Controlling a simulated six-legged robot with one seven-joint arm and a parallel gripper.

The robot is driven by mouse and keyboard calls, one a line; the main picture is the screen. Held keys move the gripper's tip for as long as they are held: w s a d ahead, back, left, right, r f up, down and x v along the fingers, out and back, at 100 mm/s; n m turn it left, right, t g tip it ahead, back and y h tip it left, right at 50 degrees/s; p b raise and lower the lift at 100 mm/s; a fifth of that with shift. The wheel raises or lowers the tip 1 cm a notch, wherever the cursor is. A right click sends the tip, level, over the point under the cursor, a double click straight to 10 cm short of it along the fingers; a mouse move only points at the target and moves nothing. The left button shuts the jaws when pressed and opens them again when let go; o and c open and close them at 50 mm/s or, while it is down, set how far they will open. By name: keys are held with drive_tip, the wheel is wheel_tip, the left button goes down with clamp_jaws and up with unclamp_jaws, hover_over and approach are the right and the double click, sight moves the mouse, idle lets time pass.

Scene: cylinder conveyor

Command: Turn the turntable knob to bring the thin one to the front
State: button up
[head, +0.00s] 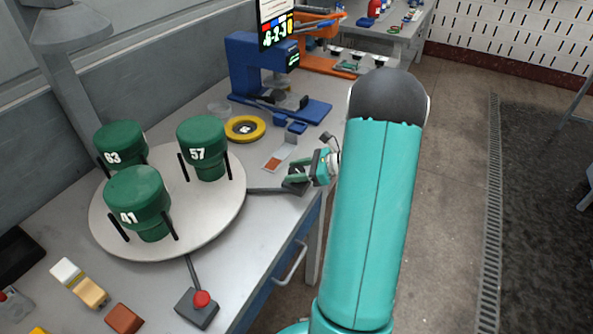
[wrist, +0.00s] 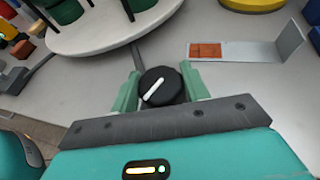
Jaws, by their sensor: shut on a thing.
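A round pale turntable (head: 205,224) stands on the bench and carries three green cylinders with wide tops: one marked 63 (head: 120,141), one marked 57 (head: 203,137) and one marked 41 (head: 137,195). The tops look alike in width; their lower parts are partly hidden. Black posts stand beside the cylinders. The black knob (wrist: 161,86) with a white line sits between the green fingers of my gripper (wrist: 160,90), which is shut on it. In the head view my gripper (head: 309,172) is at the bench's right edge. The turntable's rim (wrist: 110,45) also shows in the wrist view.
A grey box with a red button (head: 201,300) stands in front of the turntable. A yellow ring (head: 245,129) and a blue machine (head: 262,75) are behind. An L-shaped plate with an orange patch (wrist: 205,50) lies near the knob. Small blocks lie at front left.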

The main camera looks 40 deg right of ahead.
drive_tip(key=shift+y, duration=0.3)
drive_tip(key=shift+n+g+y, duration=1.7)
drive_tip(key=shift+n+g, duration=0.5)
drive_tip(key=shift+n, duration=0.3)
drive_tip(key=shift+n+g, duration=0.4)
drive_tip(key=o, duration=1)
drive_tip(key=shift+y, duration=0.3)
drive_tip(key=shift+d, duration=0.1)
drive_tip(key=v, duration=1.3)
drive_tip(key=shift+s+d+r, duration=0.15)
drive_tip(key=shift+s+d, duration=0.05)
drive_tip(key=shift+s, duration=0.05)
